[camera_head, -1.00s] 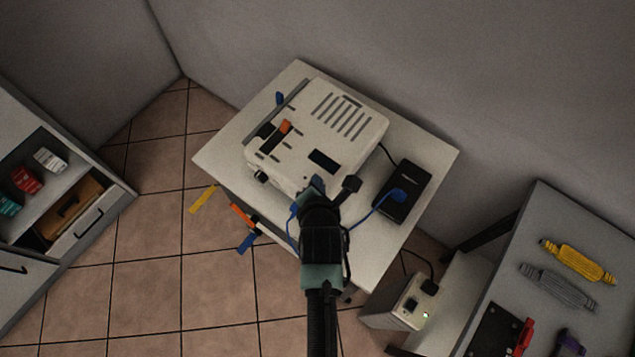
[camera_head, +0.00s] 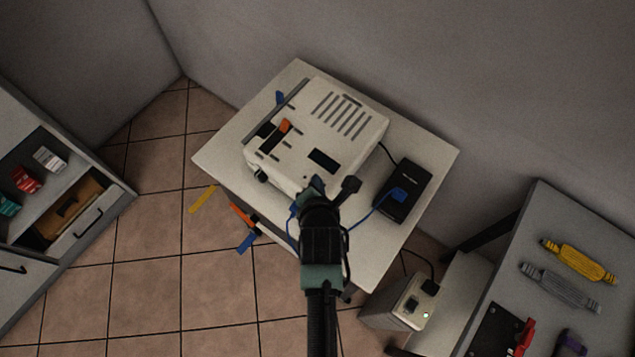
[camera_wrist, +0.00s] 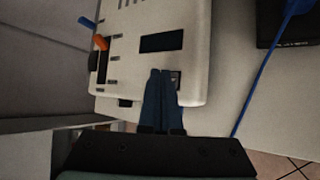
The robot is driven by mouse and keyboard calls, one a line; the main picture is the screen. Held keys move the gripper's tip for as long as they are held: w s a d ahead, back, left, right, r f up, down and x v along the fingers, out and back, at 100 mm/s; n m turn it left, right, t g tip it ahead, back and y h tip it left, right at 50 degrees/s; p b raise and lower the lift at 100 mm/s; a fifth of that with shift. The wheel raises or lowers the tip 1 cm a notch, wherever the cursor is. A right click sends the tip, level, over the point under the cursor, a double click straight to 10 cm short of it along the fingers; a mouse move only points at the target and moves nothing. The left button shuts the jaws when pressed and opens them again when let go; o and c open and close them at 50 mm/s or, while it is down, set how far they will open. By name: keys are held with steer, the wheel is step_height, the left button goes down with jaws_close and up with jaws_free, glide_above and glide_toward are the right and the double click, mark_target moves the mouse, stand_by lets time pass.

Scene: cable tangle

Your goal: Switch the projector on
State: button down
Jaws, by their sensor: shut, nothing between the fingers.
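The projector (camera_head: 340,125) is a pale box with slots on top, a dark panel (camera_head: 323,161) and an orange lever (camera_head: 285,126). It stands on a white table and also shows in the wrist view (camera_wrist: 190,60). My gripper (camera_head: 316,183) is at the projector's near edge, shut with nothing between its fingers. In the wrist view the blue fingertips (camera_wrist: 164,74) are together, over or against the near side, beside a small dark switch-like part (camera_wrist: 176,78). Whether they touch it I cannot tell. My arm hides part of the projector's near side in the head view.
A black box (camera_head: 402,190) with a blue plug lies on the table (camera_head: 425,155), right of the projector. A blue cable (camera_head: 368,215) runs toward my gripper. A power box (camera_head: 405,303) with a lit green light stands below. A grey bench (camera_head: 560,225) is at right.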

steer(key=shift+f+b, duration=0.3)
steer(key=shift+f, duration=0.25)
stand_by(0.5)
stand_by(0.4)
steer(key=shift+r+p, duration=0.8)
step_height(320, 180, up, 5)
steer(key=p, duration=0.4)
steer(key=shift+s+d+p, duration=0.15)
steer(key=shift+p, duration=0.25)
